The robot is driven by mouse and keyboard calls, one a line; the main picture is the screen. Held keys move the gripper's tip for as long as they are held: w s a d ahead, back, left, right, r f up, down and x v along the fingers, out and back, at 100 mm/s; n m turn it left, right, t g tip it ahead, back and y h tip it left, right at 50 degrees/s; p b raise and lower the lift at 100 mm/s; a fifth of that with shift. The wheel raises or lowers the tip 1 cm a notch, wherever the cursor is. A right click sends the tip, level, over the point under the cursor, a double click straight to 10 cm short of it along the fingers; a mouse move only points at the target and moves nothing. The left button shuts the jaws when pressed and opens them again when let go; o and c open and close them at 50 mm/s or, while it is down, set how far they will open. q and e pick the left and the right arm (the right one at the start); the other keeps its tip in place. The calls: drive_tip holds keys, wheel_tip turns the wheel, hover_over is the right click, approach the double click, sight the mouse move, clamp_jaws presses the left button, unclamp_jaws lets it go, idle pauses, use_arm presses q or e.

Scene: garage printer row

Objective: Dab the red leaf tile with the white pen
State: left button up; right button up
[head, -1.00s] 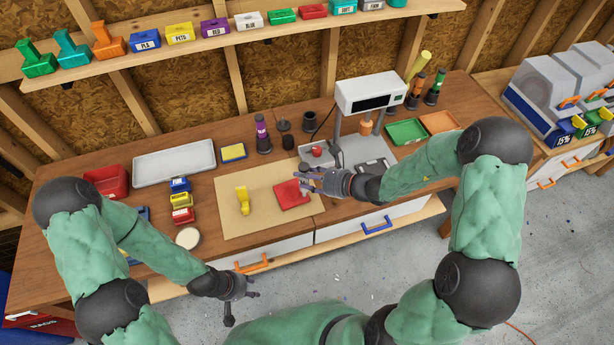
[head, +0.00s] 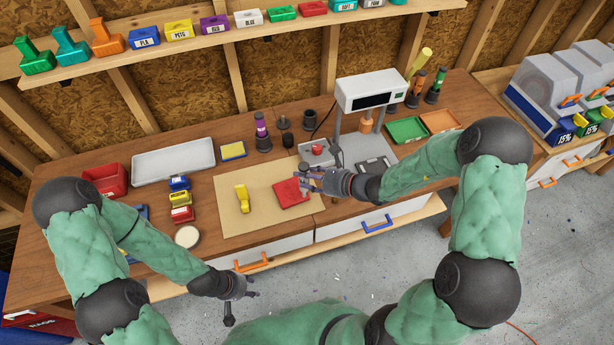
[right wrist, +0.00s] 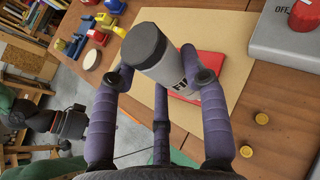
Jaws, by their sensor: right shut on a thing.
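The red leaf tile (head: 291,193) is a flat red square on the tan mat (head: 233,219); no leaf shape can be made out. My right gripper (head: 309,182) is over the tile's right side. In the right wrist view its purple-grey fingers close around a light grey-white cylinder with a dark grey end (right wrist: 163,58), apparently the white pen, its black lettering partly hidden. It is tilted and covers part of the red tile (right wrist: 211,64). Whether it touches the tile cannot be told. My left gripper (head: 243,303) looks open and empty, in front of the bench edge.
A yellow object (head: 242,199) stands on the mat left of the tile. A grey station with a red knob (head: 317,149) is just behind my right gripper. Small coloured blocks (head: 180,199) and a round pale disc (head: 187,236) sit left of the mat.

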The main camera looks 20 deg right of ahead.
drive_tip(key=shift+r+p, duration=0.3)
drive_tip(key=shift+r, duration=0.15)
drive_tip(key=shift+f+b, duration=0.45)
drive_tip(key=shift+f, duration=0.05)
idle(0.7)
drive_tip(key=shift+r+p, duration=0.45)
drive_tip(key=shift+r, duration=0.1)
idle(0.5)
